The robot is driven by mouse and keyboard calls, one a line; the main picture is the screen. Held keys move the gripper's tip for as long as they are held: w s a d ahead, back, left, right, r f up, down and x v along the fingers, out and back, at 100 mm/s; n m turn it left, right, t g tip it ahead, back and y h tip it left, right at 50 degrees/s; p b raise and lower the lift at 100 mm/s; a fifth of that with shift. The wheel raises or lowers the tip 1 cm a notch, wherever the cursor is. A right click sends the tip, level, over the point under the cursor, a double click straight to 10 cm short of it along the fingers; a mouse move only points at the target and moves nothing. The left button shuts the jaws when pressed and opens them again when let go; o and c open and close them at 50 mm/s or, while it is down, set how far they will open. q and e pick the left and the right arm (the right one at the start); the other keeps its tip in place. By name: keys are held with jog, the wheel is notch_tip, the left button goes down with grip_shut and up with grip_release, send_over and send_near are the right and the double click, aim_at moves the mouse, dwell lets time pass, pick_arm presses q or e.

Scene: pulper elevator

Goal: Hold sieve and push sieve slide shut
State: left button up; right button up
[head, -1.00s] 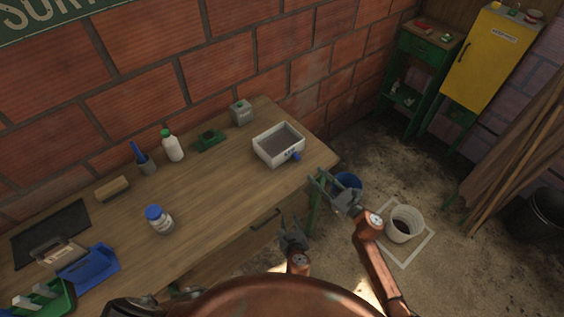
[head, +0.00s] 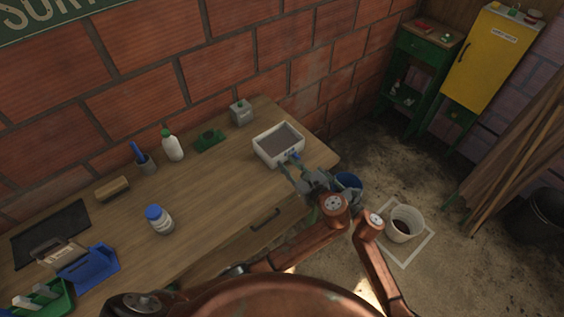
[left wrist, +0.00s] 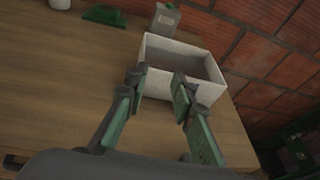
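The sieve (head: 265,152) is a white open box with a grey floor, near the right end of the workbench. A small blue knob (head: 296,155) is at its near right side, partly covered by my gripper. My left gripper (head: 291,169) is open, its fingers reaching to the sieve's near side. In the left wrist view the left gripper (left wrist: 160,76) has its fingers apart in front of the sieve's pale wall (left wrist: 205,93); nothing shows gripped, and contact cannot be told. My right gripper (head: 342,192) is largely hidden behind the left one, close to the bench's edge.
A blue-capped jar (head: 159,220) stands nearer.

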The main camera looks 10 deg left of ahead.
aim_at(264, 152)
pick_arm(q)
jog(key=w+a+f, duration=0.1)
jog(key=w+a, duration=0.1)
jog(key=a, duration=0.1)
jog(key=w+a+f+g, duration=0.1)
jog(key=w+a, duration=0.1)
jog(key=a, duration=0.2)
jog(key=w+a+f+g, duration=0.1)
jog(key=w+a+f, duration=0.1)
jog(key=w+a, duration=0.1)
jog(key=shift+a+n+y, duration=0.3)
jog(key=shift+a, duration=0.1)
jog(key=shift+s, duration=0.1)
jog(key=shift+c, duration=0.2)
grip_shut()
dwell(1.1)
